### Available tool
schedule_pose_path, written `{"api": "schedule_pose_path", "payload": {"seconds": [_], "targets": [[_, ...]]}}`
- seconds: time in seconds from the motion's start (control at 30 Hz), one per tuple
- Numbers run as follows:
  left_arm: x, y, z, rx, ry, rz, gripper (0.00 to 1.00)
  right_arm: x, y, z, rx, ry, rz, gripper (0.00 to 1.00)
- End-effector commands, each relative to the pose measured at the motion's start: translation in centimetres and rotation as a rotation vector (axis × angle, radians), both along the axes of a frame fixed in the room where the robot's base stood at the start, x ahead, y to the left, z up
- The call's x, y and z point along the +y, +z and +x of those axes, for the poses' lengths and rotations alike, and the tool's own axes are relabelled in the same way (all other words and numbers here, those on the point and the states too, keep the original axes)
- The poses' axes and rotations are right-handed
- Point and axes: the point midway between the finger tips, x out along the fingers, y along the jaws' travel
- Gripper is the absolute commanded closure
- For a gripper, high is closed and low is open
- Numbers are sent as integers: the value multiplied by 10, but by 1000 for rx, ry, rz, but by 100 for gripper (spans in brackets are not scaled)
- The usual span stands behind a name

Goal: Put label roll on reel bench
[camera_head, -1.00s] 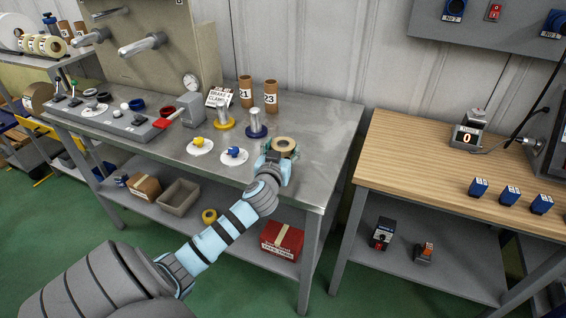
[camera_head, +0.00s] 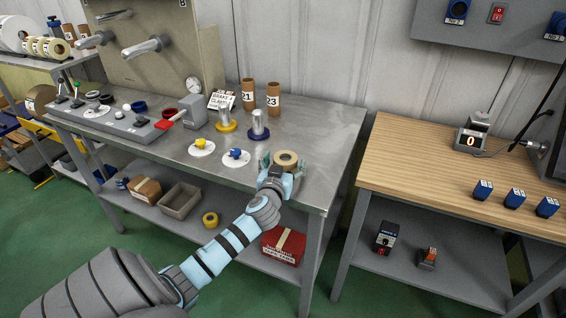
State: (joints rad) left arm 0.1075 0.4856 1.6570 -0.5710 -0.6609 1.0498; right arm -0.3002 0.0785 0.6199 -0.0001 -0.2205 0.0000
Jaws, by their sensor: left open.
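The label roll (camera_head: 286,158), a tan ring with a dark hole in its middle, sits at the front right part of the steel reel bench (camera_head: 325,130). My left gripper (camera_head: 282,166) is at the roll, its arm coming in from the lower left. Its fingers are open, one on each side of the roll, and the gripper body hides the roll's near side. Whether a finger still touches the roll, I cannot tell. My right gripper is out of view.
Two upright spindles, one with a yellow base (camera_head: 226,122) and one with a blue base (camera_head: 259,128), stand behind the roll. Two brown tubes (camera_head: 273,98) stand near the wall. A wooden table (camera_head: 410,160) is at the right. The bench's right end is clear.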

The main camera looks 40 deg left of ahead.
Motion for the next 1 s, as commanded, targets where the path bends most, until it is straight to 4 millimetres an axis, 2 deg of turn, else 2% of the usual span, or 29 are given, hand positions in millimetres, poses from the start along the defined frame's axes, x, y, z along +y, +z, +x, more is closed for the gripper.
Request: {"api": "schedule_pose_path", "payload": {"seconds": [0.07, 0.17, 0.5, 0.6, 1.0], "targets": [[0, 4, 0, 0, 0, 0, 22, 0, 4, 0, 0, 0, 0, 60], [-7, 5, -11, 2, -2, 1, 22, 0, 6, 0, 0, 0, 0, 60], [-51, 18, -86, 2, -2, -1, 22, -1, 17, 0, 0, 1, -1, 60], [-58, 20, -98, 0, 0, 0, 22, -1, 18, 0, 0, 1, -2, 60], [-60, 21, -103, 0, 1, 0, 22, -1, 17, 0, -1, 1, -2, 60]]}}
